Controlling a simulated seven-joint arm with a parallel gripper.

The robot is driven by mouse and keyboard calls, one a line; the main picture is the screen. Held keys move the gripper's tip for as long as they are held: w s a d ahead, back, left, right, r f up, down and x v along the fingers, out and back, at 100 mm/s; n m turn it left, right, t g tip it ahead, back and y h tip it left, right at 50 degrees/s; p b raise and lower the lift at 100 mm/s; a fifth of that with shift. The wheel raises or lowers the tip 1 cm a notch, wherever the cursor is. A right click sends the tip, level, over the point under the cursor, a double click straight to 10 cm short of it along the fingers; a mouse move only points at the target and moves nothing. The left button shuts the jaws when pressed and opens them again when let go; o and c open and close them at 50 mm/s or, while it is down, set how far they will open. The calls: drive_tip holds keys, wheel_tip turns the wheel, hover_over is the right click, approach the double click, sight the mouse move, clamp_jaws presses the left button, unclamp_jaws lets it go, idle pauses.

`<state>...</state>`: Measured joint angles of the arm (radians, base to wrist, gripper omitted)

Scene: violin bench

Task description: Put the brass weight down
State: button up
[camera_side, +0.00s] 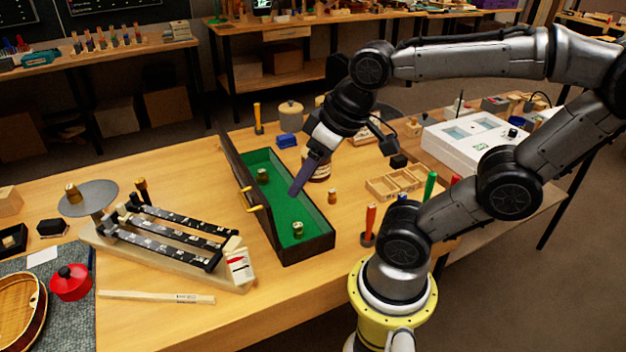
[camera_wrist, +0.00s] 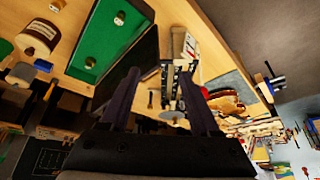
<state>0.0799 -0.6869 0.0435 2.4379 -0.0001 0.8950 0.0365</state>
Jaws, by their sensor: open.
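Several small brass weights are in view. One brass weight (camera_side: 262,176) stands on the green floor of the open dark case (camera_side: 306,248) near its far end, and another (camera_side: 298,229) stands near its front end. A third (camera_side: 72,190) sits on the round grey pan (camera_side: 94,203) of the scale at left. A small brass piece (camera_side: 332,196) stands on the bench right of the case. My gripper (camera_side: 294,191) points down over the case. In the wrist view its fingers (camera_wrist: 160,75) are apart with nothing held between them. Two weights show in the case (camera_wrist: 119,18) there.
The scale's black beams (camera_side: 175,230) lie left of the case, whose raised lid stands between them. A brown jar (camera_side: 318,168) stands close behind my gripper. A wooden divided tray (camera_side: 395,182) and a red-handled tool (camera_side: 369,222) are to the right.

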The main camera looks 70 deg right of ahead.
drive_tip(key=shift+o, duration=0.3)
drive_tip(key=shift+s+a+f+n, duration=0.1)
drive_tip(key=shift+s+a+n, duration=0.65)
drive_tip(key=shift+s, duration=0.1)
